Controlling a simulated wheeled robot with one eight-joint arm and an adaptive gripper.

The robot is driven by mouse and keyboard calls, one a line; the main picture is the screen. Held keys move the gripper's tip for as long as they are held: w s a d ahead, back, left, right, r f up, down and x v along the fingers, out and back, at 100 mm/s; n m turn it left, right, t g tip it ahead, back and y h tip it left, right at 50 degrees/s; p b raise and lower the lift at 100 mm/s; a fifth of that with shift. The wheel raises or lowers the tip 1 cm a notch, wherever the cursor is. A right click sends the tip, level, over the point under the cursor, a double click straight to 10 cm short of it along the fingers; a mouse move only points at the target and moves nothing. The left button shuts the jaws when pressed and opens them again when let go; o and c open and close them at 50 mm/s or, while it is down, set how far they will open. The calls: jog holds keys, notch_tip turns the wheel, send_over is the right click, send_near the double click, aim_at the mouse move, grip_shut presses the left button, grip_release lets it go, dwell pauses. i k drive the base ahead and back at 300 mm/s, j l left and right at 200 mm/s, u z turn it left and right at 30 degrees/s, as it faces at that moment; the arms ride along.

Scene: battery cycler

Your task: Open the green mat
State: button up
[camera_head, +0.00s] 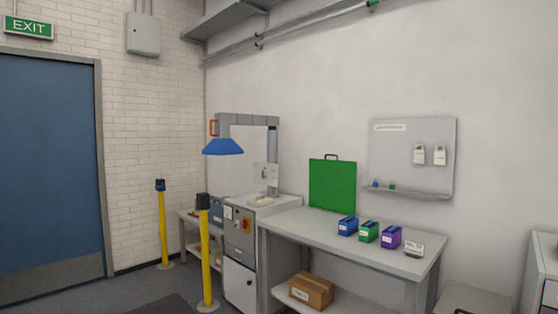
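The green mat (332,184) is a flat, square green panel standing upright at the back of the grey workbench (290,222), close to the wall. A dark handle (331,156) shows at its top edge. I cannot tell from here whether it is folded or how it is hinged. My gripper is not in view.
Blue (347,226), green (368,231) and purple (391,237) boxes and a small white-grey item (414,249) line the bench's right side. A cardboard box (311,290) sits on the lower shelf. Yellow posts (205,255) and a grey cabinet (240,235) stand left.

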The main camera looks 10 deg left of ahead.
aim_at(332, 183)
jog(key=u, duration=0.25)
jog(key=i+j, duration=0.1)
jog(key=i, duration=0.8)
